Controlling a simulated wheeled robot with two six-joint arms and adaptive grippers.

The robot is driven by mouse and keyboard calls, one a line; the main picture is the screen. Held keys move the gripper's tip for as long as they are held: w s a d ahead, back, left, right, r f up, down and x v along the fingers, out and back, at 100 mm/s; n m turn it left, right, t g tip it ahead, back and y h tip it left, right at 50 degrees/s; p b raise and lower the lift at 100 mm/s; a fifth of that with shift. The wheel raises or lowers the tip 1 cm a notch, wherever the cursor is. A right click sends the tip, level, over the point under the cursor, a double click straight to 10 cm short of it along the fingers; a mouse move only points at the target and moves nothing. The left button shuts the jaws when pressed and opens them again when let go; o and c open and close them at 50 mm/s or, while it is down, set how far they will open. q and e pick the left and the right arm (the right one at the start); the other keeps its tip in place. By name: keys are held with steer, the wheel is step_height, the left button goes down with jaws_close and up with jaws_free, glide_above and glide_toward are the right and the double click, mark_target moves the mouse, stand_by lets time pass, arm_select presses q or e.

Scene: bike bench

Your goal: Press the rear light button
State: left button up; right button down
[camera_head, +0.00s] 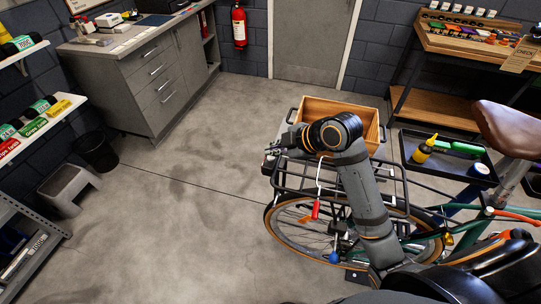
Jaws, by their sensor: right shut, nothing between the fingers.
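The bicycle's rear wheel (291,235) stands at the middle right, under a black wire rear rack (388,168). I cannot make out the rear light or its button; my gripper and arm cover part of the rack's back end. My right arm reaches in from the lower right. My right gripper (270,149) is shut and empty at the rack's left, rear end, with its fingers pointing left. I cannot tell whether it touches the rack. My left gripper is out of view.
A wooden crate (337,107) is just behind my right wrist. A red-handled item (315,210) hangs at the rack. A black tray (450,163) with a yellow bottle (423,149) is to the right, near the brown saddle (507,128). The floor left of the wheel is clear.

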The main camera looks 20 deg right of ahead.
mark_target(274, 159)
steer(key=shift+f, duration=0.1)
steer(key=shift+f, duration=0.45)
stand_by(0.5)
steer(key=shift+r+p, duration=0.45)
steer(key=shift+r, duration=0.1)
step_height(274, 159, up, 6)
steer(key=p, duration=0.6)
